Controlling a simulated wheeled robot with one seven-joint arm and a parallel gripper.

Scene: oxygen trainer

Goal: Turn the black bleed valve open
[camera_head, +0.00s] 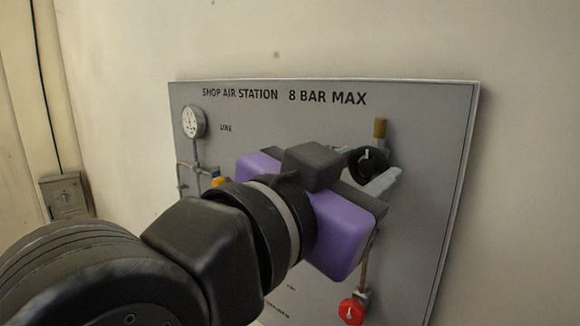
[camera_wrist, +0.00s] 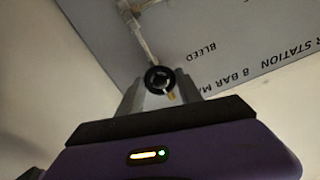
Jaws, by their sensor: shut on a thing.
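The black bleed valve (camera_head: 370,163) is a round black knob with a pale pointer line, at the upper right of the grey panel. In the wrist view the black knob (camera_wrist: 158,78) sits between the two grey fingers of my gripper (camera_wrist: 159,86), which is shut on it. The word BLEED is printed on the panel near it. In the head view my purple gripper body hides the middle of the panel and part of the fingers.
The grey panel (camera_head: 435,150) is mounted on a pale wall. It carries a gauge (camera_head: 194,122) at upper left, a brass fitting (camera_head: 380,128) above the black knob and a red knob (camera_head: 351,311) at lower right. A grey box (camera_head: 66,196) is on the wall at left.

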